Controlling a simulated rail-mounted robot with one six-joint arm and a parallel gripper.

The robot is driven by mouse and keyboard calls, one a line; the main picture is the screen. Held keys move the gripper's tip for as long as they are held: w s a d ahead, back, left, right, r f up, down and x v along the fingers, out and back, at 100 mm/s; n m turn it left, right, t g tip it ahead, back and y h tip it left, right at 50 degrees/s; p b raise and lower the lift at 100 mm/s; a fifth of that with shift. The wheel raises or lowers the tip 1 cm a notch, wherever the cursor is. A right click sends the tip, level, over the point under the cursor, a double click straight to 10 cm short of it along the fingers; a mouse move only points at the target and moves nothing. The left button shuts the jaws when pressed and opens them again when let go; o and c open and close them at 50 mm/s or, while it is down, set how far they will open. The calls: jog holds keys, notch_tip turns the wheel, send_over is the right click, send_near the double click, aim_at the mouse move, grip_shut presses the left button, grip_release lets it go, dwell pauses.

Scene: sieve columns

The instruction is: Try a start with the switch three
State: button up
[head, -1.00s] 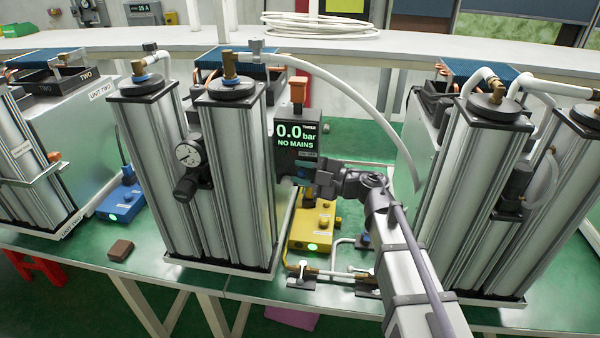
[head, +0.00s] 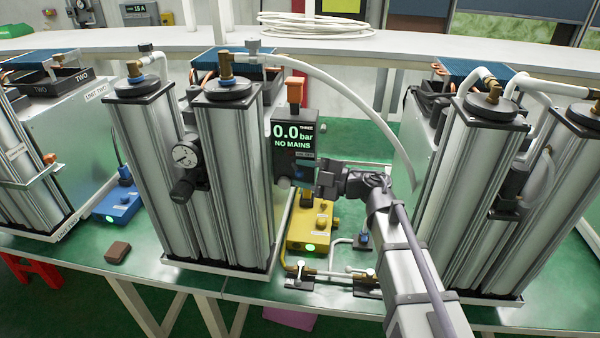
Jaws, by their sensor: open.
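The unit marked THREE has a dark control box (head: 294,143) between the sieve columns. Its display (head: 294,134) reads 0.0 bar and NO MAINS. An orange-red switch or cap (head: 295,91) stands on top of the box. My gripper (head: 318,184) is just below and to the right of the box's lower part. Its fingertips are small and partly hard to make out, and nothing shows held in it. I cannot tell whether it touches the box.
Twin silver columns (head: 231,175) with a pressure gauge (head: 185,157) stand left of my gripper. More columns (head: 470,200) stand close on the right. A yellow box (head: 308,232) with a green light sits below. A white hose (head: 350,85) arches above. A brown block (head: 117,252) lies front left.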

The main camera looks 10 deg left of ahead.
jog(key=w+d+r+m+t+h+p, duration=0.2)
jog(key=w+d+m+t+h, duration=0.3)
jog(key=d+m+t+h, duration=0.4)
jog(key=w+d+r+m+t+h+p, duration=0.1)
jog(key=w+d+m+t+h, duration=0.5)
jog(key=d+m, duration=0.55)
jog(key=s+d+f+m+g+h+b, duration=0.1)
jog(key=s+d+f+m+g, duration=0.2)
jog(key=s+d+f+g, duration=0.2)
jog(key=s+d+f+m+g+h+b, duration=0.2)
jog(key=s+d+f+m+g, duration=0.2)
jog(key=s+f+g, duration=0.7)
jog(key=s+d+f, duration=0.2)
jog(key=s+f, duration=0.2)
jog(key=s, duration=0.5)
jog(key=shift+g, duration=0.4)
